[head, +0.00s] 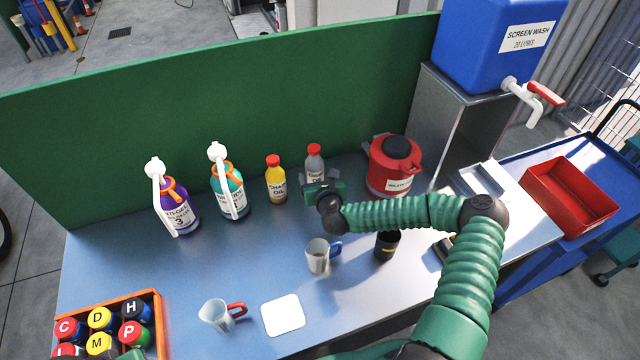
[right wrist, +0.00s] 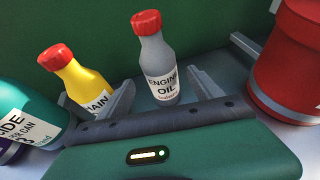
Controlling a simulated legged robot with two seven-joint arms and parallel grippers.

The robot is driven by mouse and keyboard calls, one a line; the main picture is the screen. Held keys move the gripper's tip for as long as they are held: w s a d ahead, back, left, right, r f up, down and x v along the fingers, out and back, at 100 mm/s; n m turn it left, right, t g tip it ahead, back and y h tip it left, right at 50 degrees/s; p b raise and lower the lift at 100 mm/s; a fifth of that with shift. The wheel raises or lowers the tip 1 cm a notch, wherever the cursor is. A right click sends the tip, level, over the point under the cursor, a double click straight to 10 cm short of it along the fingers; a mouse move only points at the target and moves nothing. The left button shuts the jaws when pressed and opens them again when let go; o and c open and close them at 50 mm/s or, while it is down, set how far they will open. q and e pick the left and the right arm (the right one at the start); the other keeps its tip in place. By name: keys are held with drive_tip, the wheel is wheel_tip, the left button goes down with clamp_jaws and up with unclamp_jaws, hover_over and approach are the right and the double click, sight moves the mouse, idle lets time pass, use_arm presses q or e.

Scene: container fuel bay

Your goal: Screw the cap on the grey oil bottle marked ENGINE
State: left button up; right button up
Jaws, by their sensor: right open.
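The grey oil bottle (head: 314,165) marked ENGINE OIL stands upright near the green back panel. A red cap (head: 313,149) sits on its neck; how tightly, I cannot tell. In the right wrist view the grey bottle (right wrist: 160,72) and its red cap (right wrist: 146,22) show clearly, with the label facing me. My right gripper (head: 321,188) is open in front of the bottle and hides its lower part in the head view. In the right wrist view its fingers (right wrist: 160,90) lie either side of the lower bottle, with no clear contact.
A yellow CHAIN OIL bottle (head: 276,181) stands close left, and a red waste container (head: 388,181) close right. Two pump bottles stand further left. The green panel (head: 230,110) closes the back.

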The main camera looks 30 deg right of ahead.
drive_tip(key=v, duration=0.5)
drive_tip(key=shift+s, duration=0.1)
